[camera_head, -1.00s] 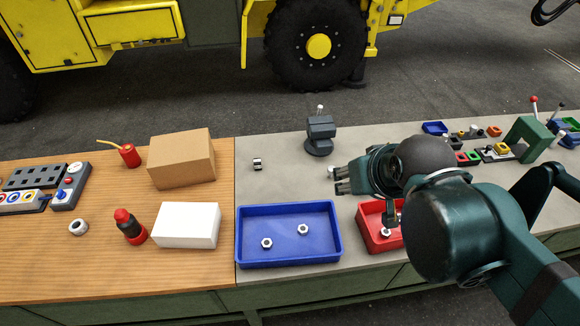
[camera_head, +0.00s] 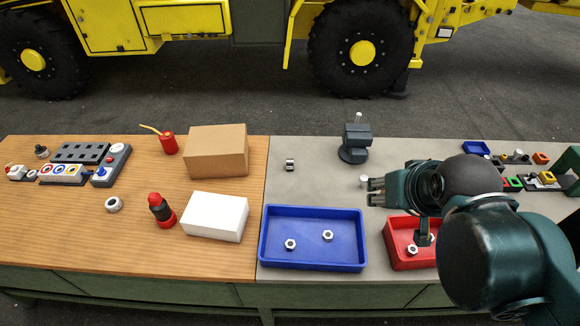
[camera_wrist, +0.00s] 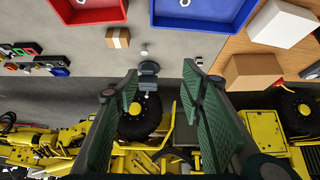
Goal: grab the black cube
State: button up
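I cannot make out a plain black cube in either view. A dark blocky vise-like device (camera_head: 355,142) stands at the back of the grey table; it also shows between my fingers in the wrist view (camera_wrist: 148,70). A small dark-and-light piece (camera_head: 290,165) lies left of it, too small to tell its shape. My gripper (camera_head: 372,191) is above the grey table, in front and slightly right of the device, pointing left. In the wrist view its two green fingers (camera_wrist: 160,82) are wide apart, with nothing held between them. My arm hides part of the table's right side.
A blue tray (camera_head: 313,268) with two nuts and a red tray (camera_head: 392,262) stand at the front. A small brown box (camera_wrist: 117,38) shows in the wrist view. A cardboard box (camera_head: 216,150) and white box (camera_head: 215,216) stand on the wooden table. Grey tabletop behind the blue tray is mostly clear.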

jog(key=shift+w, duration=0.15)
jog(key=n+g+h+b, duration=0.5)
jog(key=n+g+b, duration=0.2)
jog(key=n, duration=1.1)
send_over(291, 162)
jog(key=a, duration=0.3)
notch_tip(291, 162, down, 33)
jog(key=shift+w, duration=0.15)
jog(key=shift+y, duration=0.3)
jog(key=shift+x, duration=1.3)
